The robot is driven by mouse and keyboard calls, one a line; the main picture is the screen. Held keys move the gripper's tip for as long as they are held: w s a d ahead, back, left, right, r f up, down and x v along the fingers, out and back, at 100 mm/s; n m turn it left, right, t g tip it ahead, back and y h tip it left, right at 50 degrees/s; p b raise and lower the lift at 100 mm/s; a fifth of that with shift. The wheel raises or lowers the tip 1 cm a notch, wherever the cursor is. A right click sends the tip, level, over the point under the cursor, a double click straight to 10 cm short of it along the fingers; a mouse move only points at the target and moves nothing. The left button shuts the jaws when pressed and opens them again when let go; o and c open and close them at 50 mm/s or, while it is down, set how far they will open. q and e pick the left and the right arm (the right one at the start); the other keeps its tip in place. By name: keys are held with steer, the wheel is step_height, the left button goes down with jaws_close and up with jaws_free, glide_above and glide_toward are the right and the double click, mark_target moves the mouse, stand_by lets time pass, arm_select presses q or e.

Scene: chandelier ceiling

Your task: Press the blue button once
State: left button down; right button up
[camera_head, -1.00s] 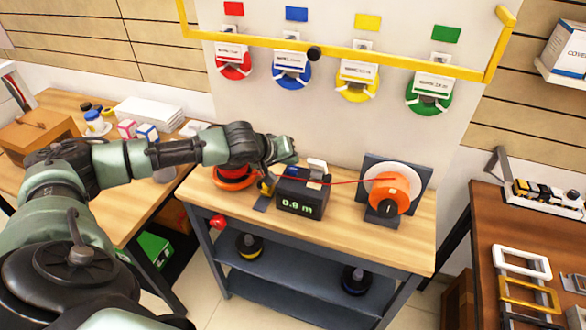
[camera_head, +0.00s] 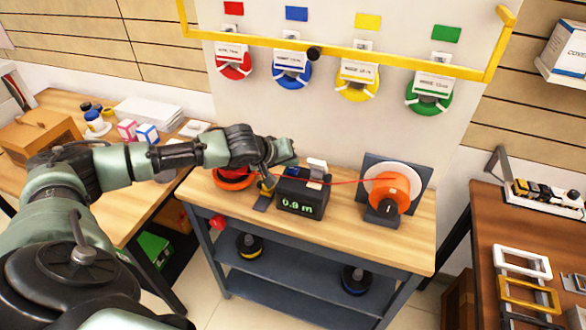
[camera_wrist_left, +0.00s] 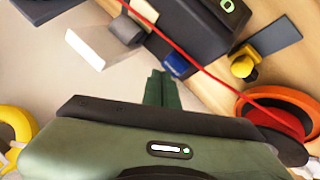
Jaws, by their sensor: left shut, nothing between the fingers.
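The blue button (camera_head: 292,171) is on top of the black measuring device (camera_head: 301,197), whose green display reads 0.9 m. In the left wrist view the blue button (camera_wrist_left: 181,66) lies beside the tips of my left gripper (camera_wrist_left: 161,77). The gripper's two green fingers are together, with nothing between them. In the head view my left gripper (camera_head: 284,152) hangs over the back left of the device, close to the button. I cannot tell whether it touches the button. My right gripper is not in view.
A red line (camera_head: 345,182) runs from the device to an orange spool (camera_head: 389,193) on the right. A red-orange spool (camera_head: 235,183) sits left of the device, partly behind my arm. A yellow part (camera_head: 267,187) stands close by. The bench front right (camera_head: 350,235) is clear.

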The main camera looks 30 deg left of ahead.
mark_target(291, 170)
arm_select(q)
steer(key=shift+f, duration=0.65)
stand_by(0.8)
steer(key=shift+r, duration=0.1)
steer(key=shift+r+p, duration=0.8)
steer(key=shift+r, duration=0.1)
steer(key=shift+r, duration=0.1)
step_height(291, 170, up, 5)
steer(key=p, duration=0.5)
stand_by(0.6)
